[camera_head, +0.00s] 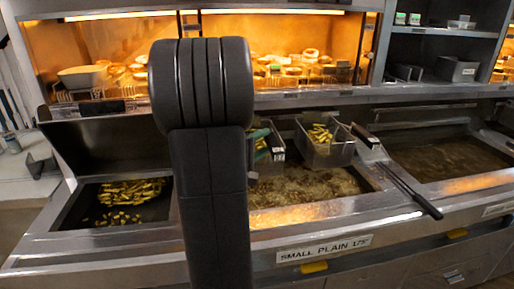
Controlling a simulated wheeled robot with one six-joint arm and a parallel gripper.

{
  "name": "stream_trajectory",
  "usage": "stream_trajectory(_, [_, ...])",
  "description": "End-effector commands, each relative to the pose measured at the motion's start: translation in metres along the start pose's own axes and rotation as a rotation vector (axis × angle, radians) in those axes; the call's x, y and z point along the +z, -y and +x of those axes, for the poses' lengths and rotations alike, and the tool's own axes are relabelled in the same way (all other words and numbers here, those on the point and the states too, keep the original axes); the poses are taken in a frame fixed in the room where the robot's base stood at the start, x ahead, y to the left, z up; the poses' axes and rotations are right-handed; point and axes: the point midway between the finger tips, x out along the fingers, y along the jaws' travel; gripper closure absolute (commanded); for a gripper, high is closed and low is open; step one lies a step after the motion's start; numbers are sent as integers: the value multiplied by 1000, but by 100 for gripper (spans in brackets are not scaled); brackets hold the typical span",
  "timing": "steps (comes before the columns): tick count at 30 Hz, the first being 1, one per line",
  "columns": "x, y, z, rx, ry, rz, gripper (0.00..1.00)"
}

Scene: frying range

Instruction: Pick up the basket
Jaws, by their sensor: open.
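A metal wire basket (325,143) with yellow-green fried pieces in it stands above the middle fryer vat, right of my arm. A dark block with a pale label (367,136) shows at its right side. A second basket (268,158), also with pieces in it, is partly hidden behind my arm. A teal part and a dark part show at its top; I cannot tell what they belong to. My dark arm stands upright across the middle of the view. My gripper does not show, so its place relative to the baskets cannot be seen.
Oil fills the middle vat (305,188) and the right vat (445,157). A long dark handle (408,190) slants over the front edge. Fried pieces lie in the left bin (83,217). A lit food shelf (115,60) and a metal shelf (440,31) stand behind.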

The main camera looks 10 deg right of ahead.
Motion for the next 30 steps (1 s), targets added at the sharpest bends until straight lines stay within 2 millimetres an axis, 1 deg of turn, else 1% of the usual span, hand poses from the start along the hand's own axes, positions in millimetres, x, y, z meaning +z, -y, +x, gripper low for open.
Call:
stream_trajectory(1, [1, -3, 6, 0, 4, -1, 53])
stream_trajectory(5, [3, -6, 23, -1, 6, -2, 53])
stream_trajectory(9, [3, -4, 41, -1, 4, -2, 53])
stream_trajectory(13, [3, -3, 48, 0, 2, 0, 53])
stream_trajectory(19, [2, -2, 48, 0, 1, 0, 53])
stream_trajectory(20, [2, -2, 48, 0, 1, 0, 55])
stream_trajectory(24, [2, -2, 48, 0, 1, 0, 82])
stream_trajectory(27, [2, -2, 48, 0, 1, -1, 100])
stream_trajectory(30, [2, -2, 48, 0, 1, -1, 100])
